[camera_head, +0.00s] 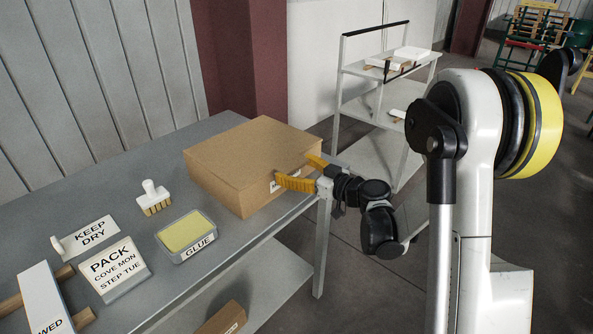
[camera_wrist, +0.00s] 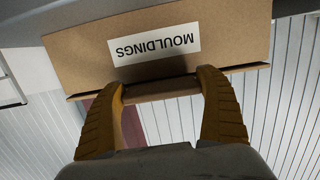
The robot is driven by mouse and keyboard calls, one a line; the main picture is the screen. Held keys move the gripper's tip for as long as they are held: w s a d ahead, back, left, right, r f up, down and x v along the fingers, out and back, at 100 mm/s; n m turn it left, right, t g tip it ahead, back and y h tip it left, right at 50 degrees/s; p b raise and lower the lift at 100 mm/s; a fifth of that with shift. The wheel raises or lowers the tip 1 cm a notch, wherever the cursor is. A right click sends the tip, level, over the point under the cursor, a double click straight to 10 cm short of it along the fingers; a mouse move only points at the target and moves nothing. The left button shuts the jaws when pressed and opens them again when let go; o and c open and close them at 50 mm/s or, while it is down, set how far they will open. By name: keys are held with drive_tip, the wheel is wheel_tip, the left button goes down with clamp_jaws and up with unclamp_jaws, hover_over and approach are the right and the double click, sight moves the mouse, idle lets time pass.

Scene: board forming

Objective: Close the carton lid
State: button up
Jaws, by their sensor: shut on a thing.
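The brown carton (camera_head: 228,178) stands at the right end of the grey table. Its lid (camera_head: 255,142) lies flat over the top in the head view. In the wrist view, which is upside down, the carton front (camera_wrist: 80,48) carries a white MOULDINGS label (camera_wrist: 154,46), and a narrow dark line runs along the lid edge (camera_wrist: 160,88). My gripper (camera_head: 293,170) is at the carton's front side. Its yellow fingers also show in the wrist view (camera_wrist: 162,80), one on each side of a short brown part of the lid edge, shut on it. Whether the lid is fully seated cannot be told.
A white brush (camera_head: 150,193), a GLUE tin (camera_head: 186,234), a PACK sign (camera_head: 115,266) and a KEEP DRY sign (camera_head: 90,236) stand left of the carton. Another box (camera_head: 222,318) is on the lower shelf. A wall is behind; a white rack (camera_head: 365,105) stands beyond.

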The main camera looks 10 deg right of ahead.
drive_tip(key=o, duration=1.1)
drive_tip(key=shift+o, duration=0.6)
drive_tip(key=shift+w+a, duration=0.15)
drive_tip(key=shift+w, duration=0.05)
drive_tip(key=v, duration=1.2)
drive_tip(key=s+a+m+g+h, duration=0.2)
drive_tip(key=s+a+g+h, duration=0.15)
drive_tip(key=s, duration=0.35)
drive_tip(key=s+a+m+g+h, duration=0.2)
drive_tip(key=s+a+g, duration=0.15)
drive_tip(key=s, duration=0.35)
drive_tip(key=s+d+r+m+h, duration=0.1)
drive_tip(key=s+d+m+h, duration=0.1)
drive_tip(key=s, duration=0.6)
drive_tip(key=shift+s+d+r+m+h, duration=0.2)
drive_tip(key=shift+s+d+m+h, duration=0.2)
drive_tip(key=shift+h, duration=0.45)
